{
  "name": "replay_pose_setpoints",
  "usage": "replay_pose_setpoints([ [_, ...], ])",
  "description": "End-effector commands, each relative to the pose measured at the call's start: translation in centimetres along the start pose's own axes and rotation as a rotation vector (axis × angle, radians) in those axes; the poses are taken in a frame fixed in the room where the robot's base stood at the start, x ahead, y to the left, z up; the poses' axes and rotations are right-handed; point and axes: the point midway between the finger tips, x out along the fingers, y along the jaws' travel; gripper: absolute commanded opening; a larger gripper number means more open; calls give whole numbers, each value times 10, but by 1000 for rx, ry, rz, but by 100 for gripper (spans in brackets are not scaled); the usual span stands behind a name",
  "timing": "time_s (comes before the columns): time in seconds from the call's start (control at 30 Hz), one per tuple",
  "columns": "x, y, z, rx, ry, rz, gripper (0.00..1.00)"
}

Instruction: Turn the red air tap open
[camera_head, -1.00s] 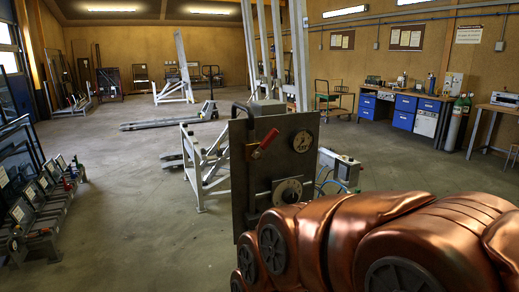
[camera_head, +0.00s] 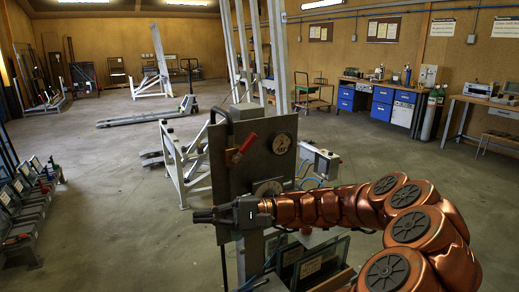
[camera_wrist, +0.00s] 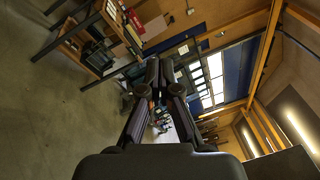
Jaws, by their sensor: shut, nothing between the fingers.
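The red air tap (camera_head: 241,149) is a red lever on the upper left part of a dark upright panel (camera_head: 228,172); it stands slanted, upper end to the right. My gripper (camera_head: 200,216) is below the tap, across the lower part of the panel, pointing left in the head view. It is apart from the tap and holds nothing. In the wrist view my gripper (camera_wrist: 158,75) has its dark fingers pointing away from the camera, shut. The tap cannot be made out in the wrist view. My arm and gripper hide part of the panel's lower edge and lower dial.
A round dial (camera_head: 281,143) sits right of the tap, and a second dial (camera_head: 267,188) below. A pale frame (camera_head: 180,160) stands behind the panel. Glass panes (camera_head: 312,262) stand below my arm. Racked panes (camera_head: 22,190) line the left. Open floor lies between.

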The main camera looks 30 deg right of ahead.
Motion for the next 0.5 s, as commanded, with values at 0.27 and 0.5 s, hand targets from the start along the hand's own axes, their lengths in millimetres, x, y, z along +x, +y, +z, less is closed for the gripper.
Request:
replay_pose_setpoints([
  [0.27, -155, -55, -73, 7, 235, -455, 0],
  [0.5, -246, -57, -93, -10, 369, -657, 0],
])
